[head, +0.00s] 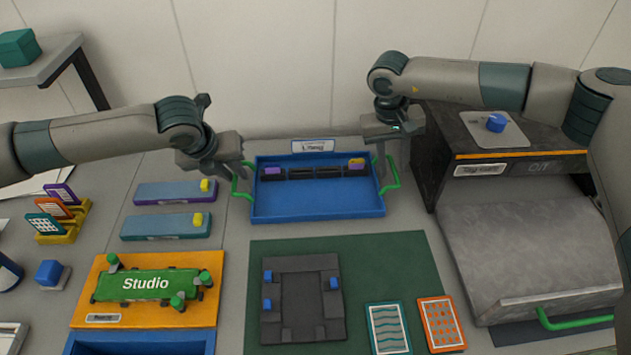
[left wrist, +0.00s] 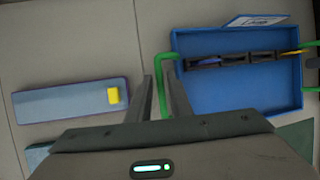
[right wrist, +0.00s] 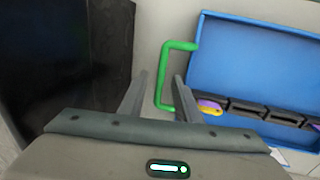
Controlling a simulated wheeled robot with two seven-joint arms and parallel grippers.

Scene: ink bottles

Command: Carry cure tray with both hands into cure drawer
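The blue cure tray (head: 318,206) sits on the bench at the back centre, with a green handle on each short side. A dark strip (head: 315,173) with a purple and an orange-yellow item lies along its back. My left gripper (head: 241,168) is at the left handle (left wrist: 160,88); its fingers flank the bar closely, and contact is unclear. My right gripper (head: 386,150) is at the right handle (right wrist: 164,75); its fingers stand apart around the bar, with visible gaps. A dark cabinet (head: 520,168) at the right has a grey sloped front (head: 530,240) and a green handle (head: 575,322).
Left of the tray lie a purple case (head: 170,192) and a teal case (head: 160,227). A green mat (head: 390,255) with a dark fixture (head: 303,298) and two cards lies in front. An orange board (head: 85,310) is front left. A small label (head: 313,146) stands behind the tray.

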